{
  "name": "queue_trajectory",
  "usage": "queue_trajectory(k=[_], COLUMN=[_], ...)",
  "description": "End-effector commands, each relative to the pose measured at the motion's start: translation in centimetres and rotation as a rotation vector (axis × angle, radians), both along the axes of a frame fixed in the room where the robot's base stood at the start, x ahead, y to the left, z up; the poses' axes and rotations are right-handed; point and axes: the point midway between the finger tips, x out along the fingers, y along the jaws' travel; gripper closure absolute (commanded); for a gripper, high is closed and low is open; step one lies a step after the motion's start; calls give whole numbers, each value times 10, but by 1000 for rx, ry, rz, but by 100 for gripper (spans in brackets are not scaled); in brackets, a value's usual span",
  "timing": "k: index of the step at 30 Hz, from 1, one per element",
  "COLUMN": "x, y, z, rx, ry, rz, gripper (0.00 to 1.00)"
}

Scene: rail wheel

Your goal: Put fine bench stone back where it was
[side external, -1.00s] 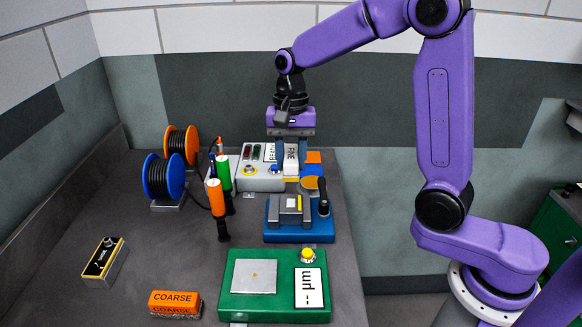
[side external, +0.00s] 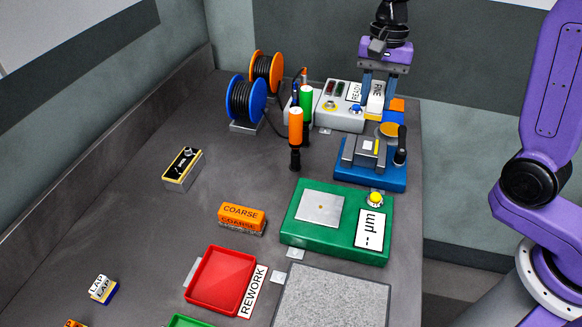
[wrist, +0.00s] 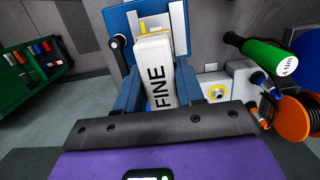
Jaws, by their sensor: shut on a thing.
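The fine bench stone (side external: 376,98) is a pale block with FINE on its face. In the side view it is at the back right of the bench, beside the white READY control box. My gripper (side external: 377,104) is shut on it, a blue-grey finger on each side. In the wrist view the stone (wrist: 155,65) lies lengthwise between the fingers (wrist: 158,92), its lettered face toward the camera. The fingers and the blue fixture hide part of its surroundings. I cannot tell whether its lower end touches anything.
A blue fixture with a black lever (side external: 373,165) stands just in front of the stone. The white control box (side external: 340,108) is left of it, with green (side external: 306,100) and orange (side external: 296,125) handled tools nearby. A COARSE stone (side external: 241,218) and green gauge base (side external: 290,222) are nearer.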

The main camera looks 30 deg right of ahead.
Motion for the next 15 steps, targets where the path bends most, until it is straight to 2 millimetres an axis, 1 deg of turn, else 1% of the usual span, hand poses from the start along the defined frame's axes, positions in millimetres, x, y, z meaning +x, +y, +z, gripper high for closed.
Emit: queue_trajectory(k=[2, 5, 6, 9, 12, 15], x=[-4, -15, -20, -36, -53, -67], y=[17, 49, 64, 100, 129, 151], z=[-1, -4, -5, -8, -11, -12], rx=[1, 0, 0, -1, -2, -1], ry=[-1, -2, -1, -3, -2, -2], rz=[8, 12, 13, 13, 11, 7], gripper=[91, 91, 91, 91, 91, 91])
